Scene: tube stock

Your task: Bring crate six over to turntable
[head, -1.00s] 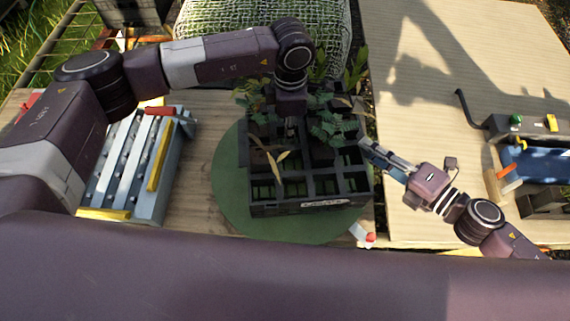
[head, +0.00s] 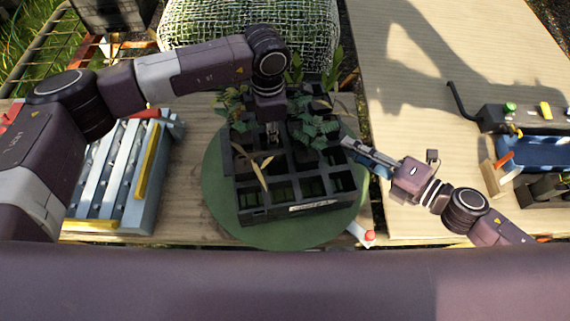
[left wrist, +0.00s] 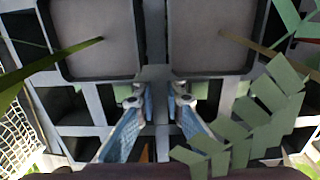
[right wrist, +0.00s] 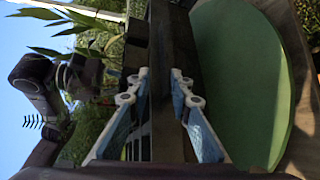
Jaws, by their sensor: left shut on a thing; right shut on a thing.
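A black crate (head: 270,215) with open square compartments stands on the round green turntable (head: 220,195). Leafy plants fill its far part; several near compartments look empty. A pale label is on its near wall, too small to read. My left gripper (head: 272,140) reaches down into the crate and is shut on a divider; the left wrist view shows the divider (left wrist: 153,82) between its fingers (left wrist: 155,105). My right gripper (head: 350,146) is shut on the crate's right wall; the right wrist view shows this wall (right wrist: 170,60) and the green turntable (right wrist: 240,75) beside it.
A rack with pale rollers and yellow bars (head: 125,175) stands left. A white lever with a red knob (head: 367,237) sits at the turntable's lower right. On the right table (head: 420,80) are a blue tray (head: 545,157) and a dark box with buttons (head: 500,118). A netted bale (head: 240,30) is behind.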

